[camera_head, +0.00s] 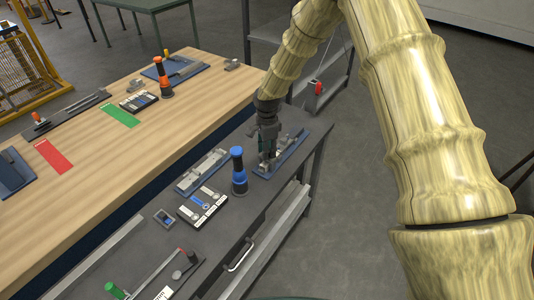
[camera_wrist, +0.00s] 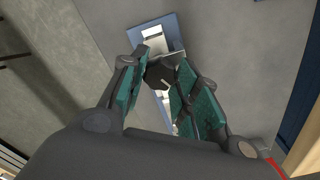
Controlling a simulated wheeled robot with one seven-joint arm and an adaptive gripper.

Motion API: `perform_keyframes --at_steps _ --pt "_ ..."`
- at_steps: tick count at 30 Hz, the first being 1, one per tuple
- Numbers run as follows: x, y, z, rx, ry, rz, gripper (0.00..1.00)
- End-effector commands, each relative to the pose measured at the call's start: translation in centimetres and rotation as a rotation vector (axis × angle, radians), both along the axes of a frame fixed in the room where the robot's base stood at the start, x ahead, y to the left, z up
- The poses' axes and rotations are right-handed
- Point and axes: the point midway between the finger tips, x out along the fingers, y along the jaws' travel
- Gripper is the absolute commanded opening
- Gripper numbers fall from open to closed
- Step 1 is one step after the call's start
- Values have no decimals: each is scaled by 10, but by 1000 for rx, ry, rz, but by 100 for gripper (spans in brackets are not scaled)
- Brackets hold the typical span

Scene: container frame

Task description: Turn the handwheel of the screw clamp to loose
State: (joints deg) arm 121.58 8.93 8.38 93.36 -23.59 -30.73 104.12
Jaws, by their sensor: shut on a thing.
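The screw clamp stands on a blue base plate (camera_head: 295,152) at the right end of the dark grey table. My gripper (camera_head: 267,152) points down over it and hides much of it. In the wrist view my gripper (camera_wrist: 163,68) has its two teal-padded fingers on either side of a dark handwheel (camera_wrist: 160,76), and is shut on it. The far end of the blue base plate and a light metal part show beyond the fingers. How far the handwheel is turned cannot be told.
A blue-topped cylinder (camera_head: 238,170) stands left of the clamp. Near it are a metal rail fixture (camera_head: 203,170) and a black panel (camera_head: 203,205). A wooden table (camera_head: 100,165) with several fixtures stands behind.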

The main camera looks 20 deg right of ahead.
Motion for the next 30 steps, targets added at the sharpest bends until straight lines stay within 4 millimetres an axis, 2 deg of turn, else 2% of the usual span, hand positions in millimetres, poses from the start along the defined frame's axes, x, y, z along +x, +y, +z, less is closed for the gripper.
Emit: perform_keyframes --at_steps 30 --pt "4 0 3 -2 -9 919 7"
